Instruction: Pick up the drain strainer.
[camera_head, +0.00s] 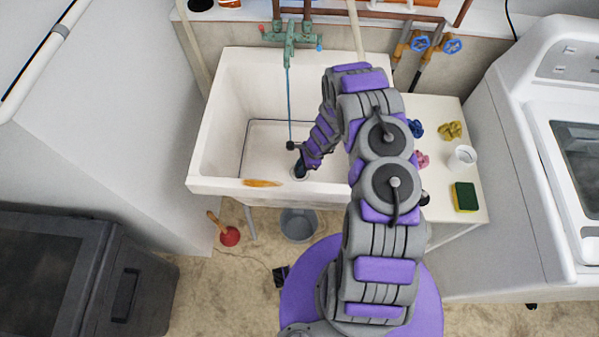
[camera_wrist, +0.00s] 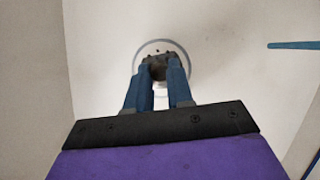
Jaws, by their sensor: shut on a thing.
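The drain strainer (camera_wrist: 179,52) is a pale round piece with a grey rim, seen in the wrist view at the floor of the white sink (camera_head: 262,78). My gripper (camera_wrist: 157,66) reaches down over it with blue fingers and dark tips. The tips are closed together at its middle and shut on it, hiding the part held. In the head view my gripper (camera_head: 299,168) is low in the sink near its front wall, and the strainer is mostly hidden there. I cannot tell whether the strainer is lifted off the drain.
A green faucet (camera_head: 290,37) stands behind the sink, with a thin teal line hanging near my gripper. An orange-brown object (camera_head: 262,183) lies on the front rim. The side table (camera_head: 450,112) at right holds a sponge (camera_head: 465,197), a white cup (camera_head: 462,157) and cloths.

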